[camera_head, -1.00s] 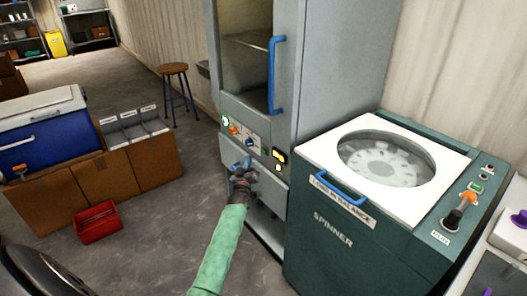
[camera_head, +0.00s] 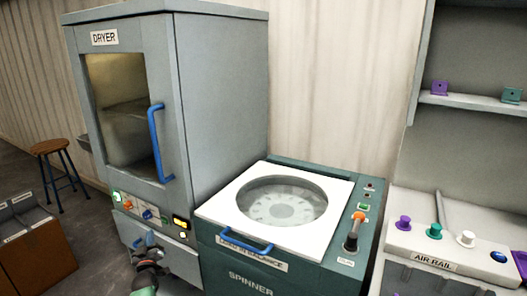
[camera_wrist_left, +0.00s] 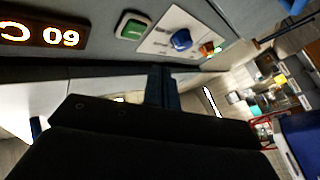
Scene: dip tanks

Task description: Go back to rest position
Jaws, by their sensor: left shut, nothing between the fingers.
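My left gripper (camera_head: 150,254) shows low in the head view, in front of the lower panel of the grey dryer (camera_head: 222,110). It is shut with nothing between its fingers. In the left wrist view the dark gripper body (camera_wrist_left: 150,145) fills the bottom, below the dryer's display (camera_wrist_left: 45,36), green button (camera_wrist_left: 132,26) and blue knob (camera_wrist_left: 181,39). My right gripper is in neither view.
The green spinner (camera_head: 290,270) with a white lid stands right of the dryer. An air rail (camera_head: 440,262) with coloured knobs is at the far right.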

